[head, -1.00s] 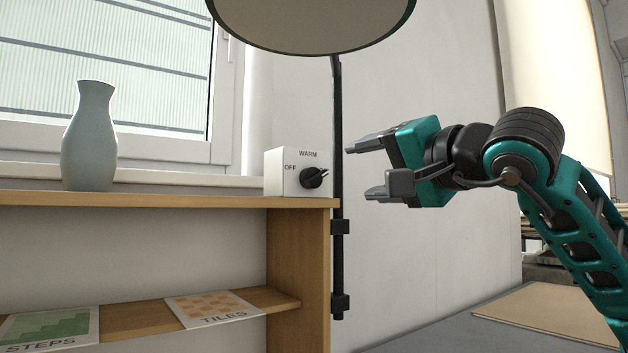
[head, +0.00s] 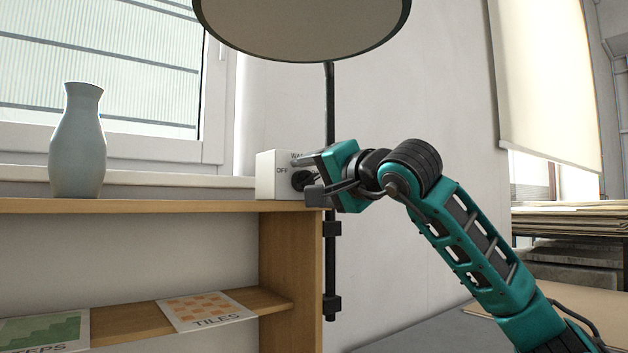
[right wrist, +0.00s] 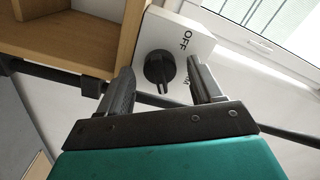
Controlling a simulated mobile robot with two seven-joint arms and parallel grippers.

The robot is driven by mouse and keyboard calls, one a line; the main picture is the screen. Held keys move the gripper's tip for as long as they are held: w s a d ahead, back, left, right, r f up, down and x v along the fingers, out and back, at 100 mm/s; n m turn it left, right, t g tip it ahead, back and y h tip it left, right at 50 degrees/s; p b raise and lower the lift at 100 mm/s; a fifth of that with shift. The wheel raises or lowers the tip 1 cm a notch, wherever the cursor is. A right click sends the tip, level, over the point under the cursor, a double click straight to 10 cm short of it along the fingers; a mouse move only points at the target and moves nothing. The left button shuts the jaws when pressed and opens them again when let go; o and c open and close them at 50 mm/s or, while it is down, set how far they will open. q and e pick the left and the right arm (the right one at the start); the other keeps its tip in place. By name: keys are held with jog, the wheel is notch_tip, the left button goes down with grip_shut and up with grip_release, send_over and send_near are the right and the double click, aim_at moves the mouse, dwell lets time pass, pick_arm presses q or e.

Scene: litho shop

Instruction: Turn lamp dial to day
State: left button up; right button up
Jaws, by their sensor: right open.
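The lamp control is a white box (head: 266,178) on the right end of the wooden shelf. Its face carries a black dial (head: 301,180), with OFF readable and the WARM label partly covered by my gripper. In the right wrist view the dial (right wrist: 159,69) sits between and just beyond my fingertips, and the box face (right wrist: 192,40) shows OFF. Any DAY mark is hidden. My right gripper (head: 303,178) is open at the dial, one finger on each side; I cannot tell whether they touch it. The round lamp head (head: 305,25) hangs above. My left gripper is not in view.
A pale blue-grey vase (head: 78,145) stands at the left on the wooden shelf (head: 150,205). Cards marked STEPS (head: 45,332) and TILES (head: 205,311) lie on the lower shelf. The black lamp pole (head: 330,262) runs close behind my right gripper.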

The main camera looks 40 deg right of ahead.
jog(key=c, duration=1.1)
jog(key=shift+o, duration=0.2)
jog(key=shift+m, duration=0.3)
jog(key=m, duration=1.1)
jog(key=shift+m, duration=0.4)
jog(key=m, duration=1.1)
jog(key=shift+m, duration=0.3)
